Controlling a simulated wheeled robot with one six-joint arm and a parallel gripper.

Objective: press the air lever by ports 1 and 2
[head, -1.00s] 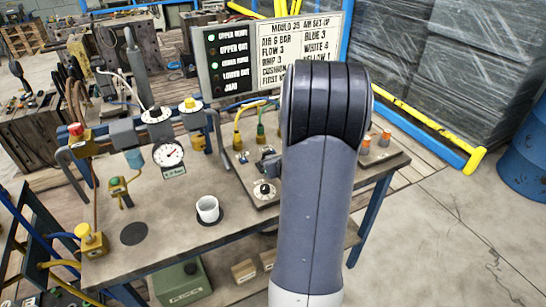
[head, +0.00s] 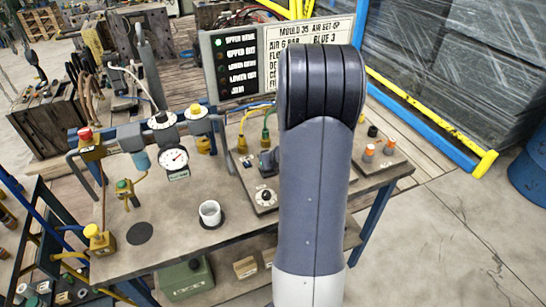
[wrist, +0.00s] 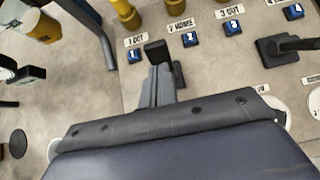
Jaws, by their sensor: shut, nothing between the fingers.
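In the wrist view, the black air lever (wrist: 157,50) stands by the blue port tags 1 (wrist: 134,57) and 2 (wrist: 190,40), labelled "1 OUT" and "2 HOME". My gripper (wrist: 161,72) is shut and empty, its tips right at the lever. I cannot tell whether they touch it. A second black lever (wrist: 290,45) is to the right, by ports 3 (wrist: 232,27) and 4 (wrist: 294,11). In the head view, my arm hides the gripper and much of the port board, while a dark lever (head: 267,160) shows left of the arm.
A black-and-white dial (head: 265,198) sits at the board's front left. A status panel (head: 235,65) stands behind. Orange-topped fittings (head: 389,147) are at right.

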